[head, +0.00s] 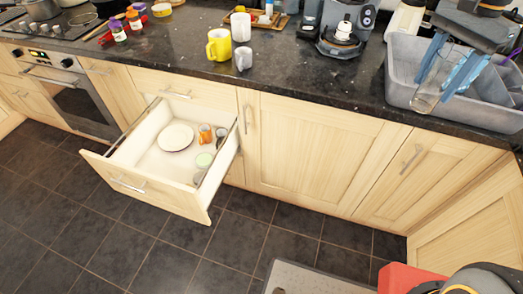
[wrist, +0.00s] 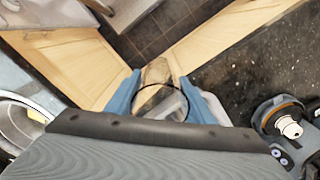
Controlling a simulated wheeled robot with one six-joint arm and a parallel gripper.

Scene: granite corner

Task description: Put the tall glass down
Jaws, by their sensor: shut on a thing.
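The tall glass (head: 428,95) is clear and looks tilted in the head view. My gripper (head: 447,72), with blue fingers, is shut on it at the right end of the counter. The glass hangs in front of or over the grey tub (head: 399,70); I cannot tell whether it touches the tub. In the wrist view the glass (wrist: 157,73) sits between the blue fingers of my gripper (wrist: 161,98), its dark round rim towards the camera. My gripper hides part of the tub's inside.
The dark counter (head: 295,65) is clear in front of the coffee machine (head: 345,30). A yellow mug (head: 219,45) and pale cups stand left of it. An open drawer (head: 150,165) with a plate (head: 176,137) juts out below.

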